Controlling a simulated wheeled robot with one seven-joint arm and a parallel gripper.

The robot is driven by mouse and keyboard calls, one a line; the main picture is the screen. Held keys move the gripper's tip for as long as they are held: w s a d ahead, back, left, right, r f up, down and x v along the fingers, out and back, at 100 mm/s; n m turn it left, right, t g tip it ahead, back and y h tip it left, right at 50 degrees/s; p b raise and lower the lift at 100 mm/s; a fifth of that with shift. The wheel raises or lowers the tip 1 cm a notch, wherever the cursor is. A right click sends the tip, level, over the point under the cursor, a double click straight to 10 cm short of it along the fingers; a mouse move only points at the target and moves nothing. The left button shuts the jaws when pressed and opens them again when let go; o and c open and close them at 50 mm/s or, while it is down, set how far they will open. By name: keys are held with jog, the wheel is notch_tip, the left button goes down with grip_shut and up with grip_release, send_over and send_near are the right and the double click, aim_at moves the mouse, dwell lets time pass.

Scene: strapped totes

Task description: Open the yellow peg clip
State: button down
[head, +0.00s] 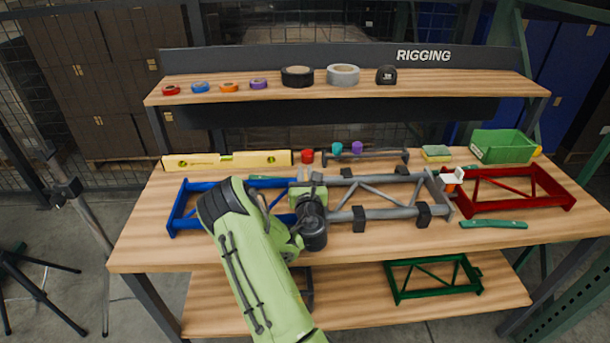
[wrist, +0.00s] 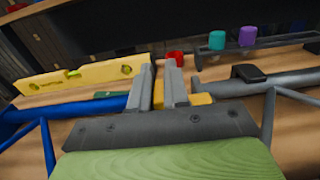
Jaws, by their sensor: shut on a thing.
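The yellow peg clip (wrist: 201,99) shows in the wrist view at the joint between the blue frame (wrist: 95,107) and the grey frame (wrist: 235,89). My gripper (wrist: 160,88) is over this joint with its two fingers close together, shut on part of the clip; a strip of yellow shows between them and more sticks out to the right. The fingers hide the rest of the clip. In the head view the blue frame (head: 178,207) and grey frame (head: 390,213) lie end to end, and my arm covers the joint and most of the clip.
A red frame (head: 540,201) lies right of the grey one, with a white and orange clip (head: 452,178) at their joint. A yellow level (head: 228,160), coloured cups and a grey bar (head: 365,156) lie behind. A green bin (head: 503,147) stands back right; a green strap (head: 493,225) lies in front.

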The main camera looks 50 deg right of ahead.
jog(key=shift+r, duration=0.1)
jog(key=shift+s+d+r+m+p, duration=0.15)
jog(key=shift+r+m+p, duration=0.1)
jog(key=shift+m, duration=0.4)
jog(key=shift+s+d+r+m+p, duration=0.1)
jog(key=shift+r+m+p, duration=0.15)
jog(key=shift+m, duration=0.4)
jog(key=m, duration=0.1)
jog(key=r+m+p, duration=0.1)
jog(key=shift+s+d+m, duration=0.3)
jog(key=shift+s+d, duration=0.05)
jog(key=shift+s, duration=0.05)
jog(key=m, duration=0.1)
jog(key=s+d+m+p, duration=0.1)
jog(key=m, duration=0.1)
jog(key=s+r+m+p, duration=0.1)
jog(key=m, duration=0.1)
jog(key=shift+d, duration=0.3)
jog(key=shift+s+d+f+m+p, duration=0.3)
jog(key=shift+s+d+m+p, duration=0.35)
jog(key=shift+m, duration=1.2)
jog(key=shift+s+d+f+m+p, duration=0.4)
jog(key=shift+m+p, duration=0.4)
jog(key=shift+m, duration=1)
jog(key=shift+s+d+f+m+p, duration=0.25)
jog(key=shift+s+d+m+p, duration=0.35)
jog(key=shift+m, duration=1.25)
jog(key=shift+a, duration=0.1)
